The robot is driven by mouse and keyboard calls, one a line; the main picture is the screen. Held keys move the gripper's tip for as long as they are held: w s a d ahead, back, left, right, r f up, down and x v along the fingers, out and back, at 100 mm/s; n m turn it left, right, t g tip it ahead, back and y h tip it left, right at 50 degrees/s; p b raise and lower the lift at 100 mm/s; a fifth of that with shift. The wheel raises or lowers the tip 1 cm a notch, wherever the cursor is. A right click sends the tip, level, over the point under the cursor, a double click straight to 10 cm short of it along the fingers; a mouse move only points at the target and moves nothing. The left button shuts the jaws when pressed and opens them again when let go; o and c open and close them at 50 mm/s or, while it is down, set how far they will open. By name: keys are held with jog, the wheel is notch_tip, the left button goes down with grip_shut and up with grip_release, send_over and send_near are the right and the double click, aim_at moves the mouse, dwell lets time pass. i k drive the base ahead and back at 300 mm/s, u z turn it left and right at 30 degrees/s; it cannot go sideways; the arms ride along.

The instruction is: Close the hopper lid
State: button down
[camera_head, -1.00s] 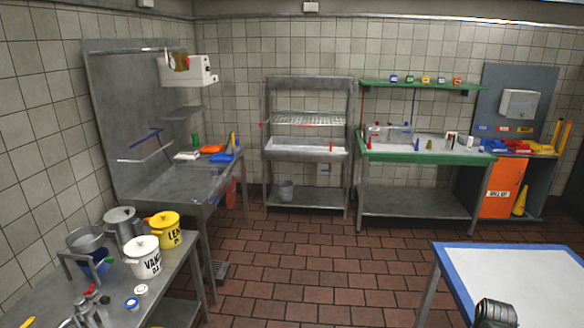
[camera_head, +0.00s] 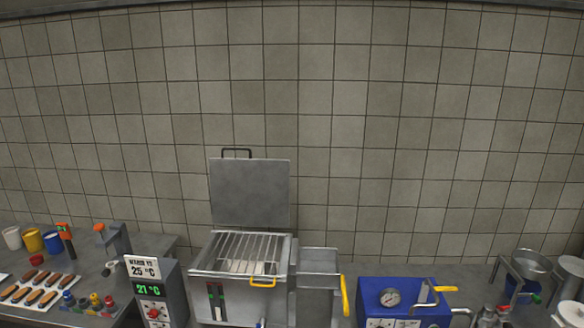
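The hopper (camera_head: 201,262) is a grey metal box on the counter, left of the middle in the head view. Its lid (camera_head: 250,193) stands upright at the back edge, open, with a dark handle (camera_head: 236,151) on its top edge. A grate of bars (camera_head: 250,245) shows in the open top, with something pale under it. A yellow handle (camera_head: 263,282) is on the hopper's front right. My gripper is not in view now.
A controller with displays (camera_head: 143,268) stands left of the hopper. A grey container with a yellow lever (camera_head: 345,295) is right of it, then a blue machine with a gauge (camera_head: 405,295). The tiled wall is close behind.

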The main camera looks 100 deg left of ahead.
aim_at(249, 192)
jog(key=u, duration=3.7)
jog(key=i, duration=0.75)
jog(key=u, duration=0.05)
